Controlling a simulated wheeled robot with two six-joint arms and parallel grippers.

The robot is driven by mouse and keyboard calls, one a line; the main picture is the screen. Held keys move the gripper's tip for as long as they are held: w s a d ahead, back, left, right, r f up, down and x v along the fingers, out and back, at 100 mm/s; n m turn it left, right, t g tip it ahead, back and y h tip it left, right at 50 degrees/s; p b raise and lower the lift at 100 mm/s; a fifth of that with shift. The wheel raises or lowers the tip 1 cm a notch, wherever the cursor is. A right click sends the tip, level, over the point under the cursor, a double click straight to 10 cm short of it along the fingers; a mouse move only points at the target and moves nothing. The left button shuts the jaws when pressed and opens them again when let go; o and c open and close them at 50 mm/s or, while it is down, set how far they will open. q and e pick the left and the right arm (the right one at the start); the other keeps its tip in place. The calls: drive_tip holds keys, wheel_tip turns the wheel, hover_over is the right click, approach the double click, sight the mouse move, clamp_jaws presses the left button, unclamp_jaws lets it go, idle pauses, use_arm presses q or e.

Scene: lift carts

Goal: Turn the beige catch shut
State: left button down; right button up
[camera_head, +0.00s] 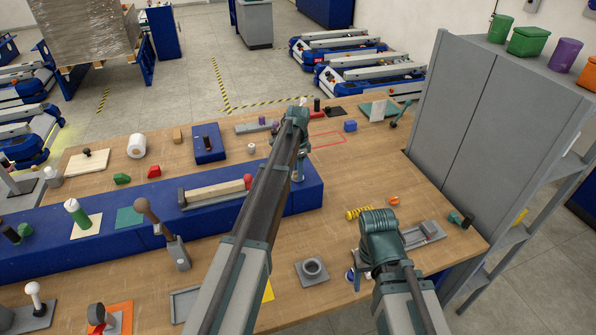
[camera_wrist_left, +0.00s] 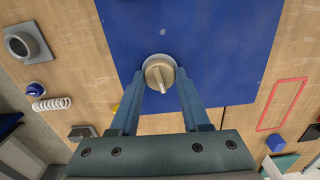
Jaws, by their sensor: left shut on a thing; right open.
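The beige catch (camera_wrist_left: 159,75) is a round knob with a raised bar across it, on a blue surface. In the left wrist view it sits between the two fingertips of my left gripper (camera_wrist_left: 160,80), which is shut on it. The bar points down and slightly right in that view. In the head view my left gripper (camera_head: 298,176) reaches down to the right end of the long blue block (camera_head: 318,192), and hides the catch. My right gripper (camera_head: 360,272) is open, low over the right part of the table; its fingertips are mostly hidden.
A grey ring holder (camera_head: 312,270), a yellow spring (camera_head: 359,213) and an orange piece (camera_head: 394,200) lie near my right arm. A lever handle (camera_head: 148,212) rises left of my left arm. A red outline (camera_head: 327,139) lies behind. A grey cabinet (camera_head: 470,110) stands at the right.

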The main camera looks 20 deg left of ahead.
use_arm(q)
drive_tip(key=n, duration=1.2)
drive_tip(key=shift+a, duration=0.1)
drive_tip(key=shift+n, duration=2.2)
drive_tip(key=shift+c, duration=1.9)
unclamp_jaws()
drive_tip(key=shift+r, duration=0.15)
